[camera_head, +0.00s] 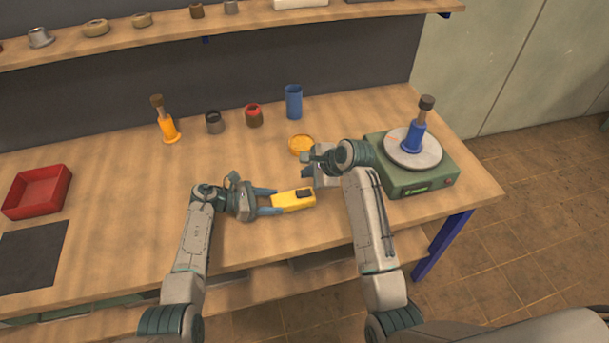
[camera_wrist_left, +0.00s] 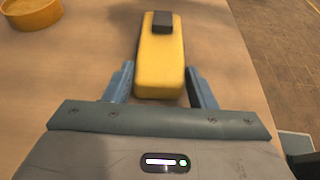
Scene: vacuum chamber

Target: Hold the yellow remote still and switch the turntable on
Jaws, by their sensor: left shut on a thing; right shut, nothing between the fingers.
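The yellow remote (camera_head: 291,201) lies on the workbench, with a black block on its top near the far end. My left gripper (camera_head: 270,201) is shut on the near end of the remote, one finger on each side. In the left wrist view the remote (camera_wrist_left: 159,70) extends away from between the fingers (camera_wrist_left: 160,88). My right gripper (camera_head: 309,172) is shut and empty, just above and to the right of the remote; my own wrist partly hides it. The turntable (camera_head: 411,180) is a green box with a pale round plate, at the bench's right end. A blue-based brush-like piece (camera_head: 413,137) stands on the plate.
A shallow yellow dish (camera_head: 301,145) lies behind my right gripper. A red tray (camera_head: 38,192) and dark mat (camera_head: 32,256) are at left. The bench is clear between them and my left arm.

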